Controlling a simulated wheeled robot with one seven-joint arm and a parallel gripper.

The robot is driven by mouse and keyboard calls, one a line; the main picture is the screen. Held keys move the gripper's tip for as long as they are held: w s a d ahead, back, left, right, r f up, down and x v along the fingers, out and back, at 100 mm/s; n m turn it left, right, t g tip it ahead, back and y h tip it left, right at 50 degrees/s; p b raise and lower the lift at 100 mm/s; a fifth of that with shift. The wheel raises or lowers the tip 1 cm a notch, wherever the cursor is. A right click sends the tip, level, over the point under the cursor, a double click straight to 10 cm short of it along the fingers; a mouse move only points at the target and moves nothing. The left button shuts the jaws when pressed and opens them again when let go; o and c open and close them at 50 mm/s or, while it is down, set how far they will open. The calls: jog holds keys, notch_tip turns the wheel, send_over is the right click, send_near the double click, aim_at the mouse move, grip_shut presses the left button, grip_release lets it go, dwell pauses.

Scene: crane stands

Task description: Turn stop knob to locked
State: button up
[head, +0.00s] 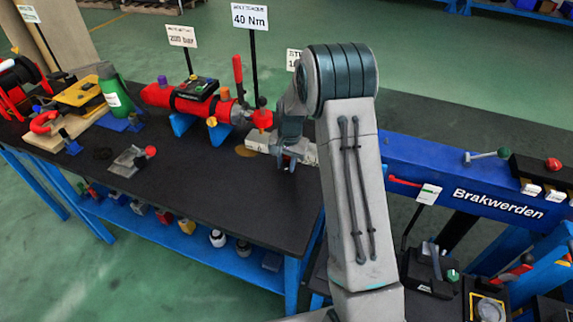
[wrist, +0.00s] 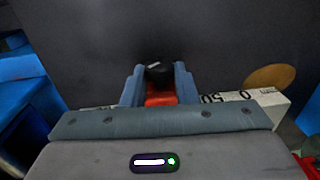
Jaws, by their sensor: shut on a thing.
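My gripper (wrist: 160,82) points down at a white scale bar (wrist: 273,104) marked with numbers, on the dark bench top. Between its two fingers are a black knob (wrist: 158,72) with a pale mark on top and a red part (wrist: 160,99) under it. This looks like the stop knob; the fingers are closed on it. In the head view my gripper (head: 287,163) is low over the same white bar (head: 258,141), and the knob is hidden there. The knob's exact turn position is hard to read.
A red cylinder assembly (head: 190,103) with a red lever stands left of my gripper on the black bench (head: 200,190). A small metal plate with a red knob (head: 132,160) lies nearer. A blue beam (head: 440,172) is at right. The bench's front middle is clear.

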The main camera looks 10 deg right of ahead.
jog(key=t+y+b, duration=0.1)
jog(key=b, duration=0.1)
jog(key=y+b, duration=0.1)
jog(key=b, duration=0.2)
jog(key=d+f+t+y+b, duration=0.1)
jog(key=b, duration=0.2)
jog(key=shift+s+t+y, duration=0.25)
jog(key=shift+t+y, duration=0.05)
jog(key=shift+y, duration=0.1)
jog(key=y+b, duration=0.1)
jog(key=b, duration=0.2)
jog(key=shift+t, duration=0.4)
jog(key=shift+r+y+b, duration=0.1)
jog(key=shift+y+b, duration=0.2)
jog(key=shift+b, duration=0.1)
jog(key=shift+s+r+t+b, duration=0.15)
jog(key=shift+t+b, duration=0.15)
jog(key=shift+b, duration=0.2)
jog(key=o, duration=1)
jog(key=shift+y, duration=0.3)
jog(key=shift+r+p, duration=0.15)
jog(key=shift+p, duration=0.5)
